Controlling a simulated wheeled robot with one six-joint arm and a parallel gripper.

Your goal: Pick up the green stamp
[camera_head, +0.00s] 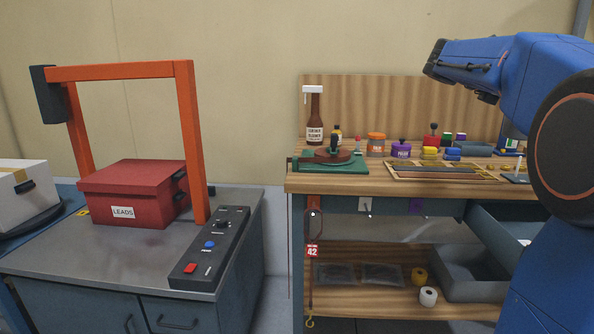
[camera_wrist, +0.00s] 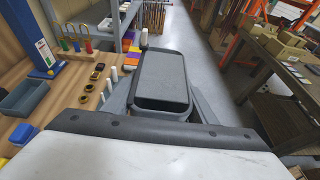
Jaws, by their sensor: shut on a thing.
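Several small stamps or blocks stand at the back of the workbench in the head view. A small green item (camera_head: 446,139) stands there beside a red one with a dark handle. I cannot tell for certain whether it is the green stamp. My gripper (camera_wrist: 165,80) shows in the wrist view as dark and grey parts, above the bench's edge and the floor. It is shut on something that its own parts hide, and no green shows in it. In the head view my blue arm is raised at the right, and its gripper is out of frame.
The wooden workbench (camera_head: 310,184) holds a brown bottle (camera_head: 315,118), an orange jar (camera_head: 376,146) and a purple jar (camera_head: 401,150). Open drawers stick out below at the right. A red box (camera_head: 130,190) stands under an orange frame (camera_head: 125,70) at the left.

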